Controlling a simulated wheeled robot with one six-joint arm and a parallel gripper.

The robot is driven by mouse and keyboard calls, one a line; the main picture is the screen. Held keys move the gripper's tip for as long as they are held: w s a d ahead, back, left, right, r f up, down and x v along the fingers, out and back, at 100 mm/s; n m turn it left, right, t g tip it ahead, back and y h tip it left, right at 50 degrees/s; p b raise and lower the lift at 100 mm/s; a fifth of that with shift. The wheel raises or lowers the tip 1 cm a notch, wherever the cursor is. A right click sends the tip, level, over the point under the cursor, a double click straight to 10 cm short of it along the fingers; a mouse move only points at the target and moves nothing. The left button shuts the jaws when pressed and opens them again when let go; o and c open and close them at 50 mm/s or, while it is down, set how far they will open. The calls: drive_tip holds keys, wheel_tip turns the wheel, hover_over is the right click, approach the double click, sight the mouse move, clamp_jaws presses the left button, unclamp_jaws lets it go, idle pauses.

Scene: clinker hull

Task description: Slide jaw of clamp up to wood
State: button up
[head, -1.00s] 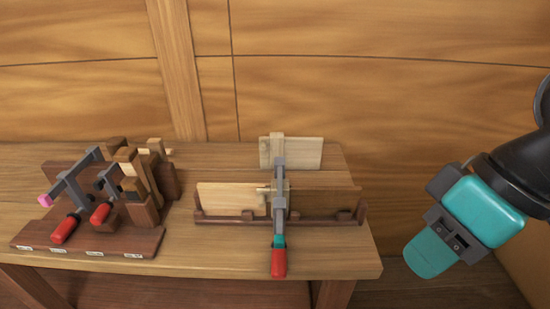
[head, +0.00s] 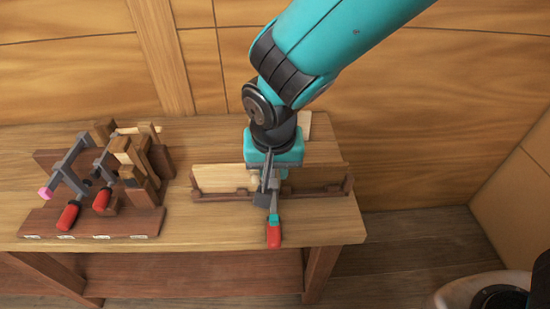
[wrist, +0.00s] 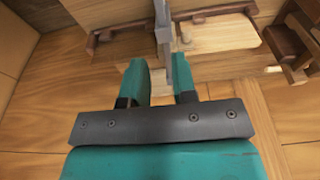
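The clamp stands across a brown wooden cradle (head: 215,196), with its red handle (head: 273,236) and teal collar (head: 273,218) towards the table's front edge. Its grey bar shows in the wrist view (wrist: 163,38). A pale wood board (head: 218,177) lies in the cradle beside the bar; it also shows in the wrist view (wrist: 222,36). My gripper (wrist: 158,62) is over the clamp, pointing down. Its two teal fingers are apart, with the bar ahead of the gap between them. In the head view my wrist hides the clamp's upper part and jaw.
A dark wooden rack (head: 90,224) with red-handled clamps and upright wood blocks stands on the left of the workbench (head: 185,230). A panelled wall (head: 400,130) rises behind. The bench between rack and cradle is clear.

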sight(273, 200)
drive_tip(key=w+f+b, duration=0.1)
drive_tip(key=f+b, duration=0.2)
drive_tip(key=f, duration=0.1)
drive_tip(key=f+b, duration=0.3)
drive_tip(key=f, duration=0.2)
drive_tip(key=w+f+b, duration=0.1)
drive_tip(key=f+b, duration=0.2)
drive_tip(key=f, duration=0.1)
drive_tip(key=shift+w+f+b, duration=0.15)
drive_tip(key=shift+w+b, duration=0.15)
drive_tip(key=shift+c, duration=0.4)
drive_tip(key=shift+s, duration=0.15)
drive_tip(key=shift+s, duration=0.75)
drive_tip(key=shift+w, duration=0.15)
drive_tip(key=shift+w, duration=0.45)
drive_tip(key=shift+w+d+p, duration=0.15)
drive_tip(key=shift+w+p, duration=0.15)
drive_tip(key=shift+w, duration=1)
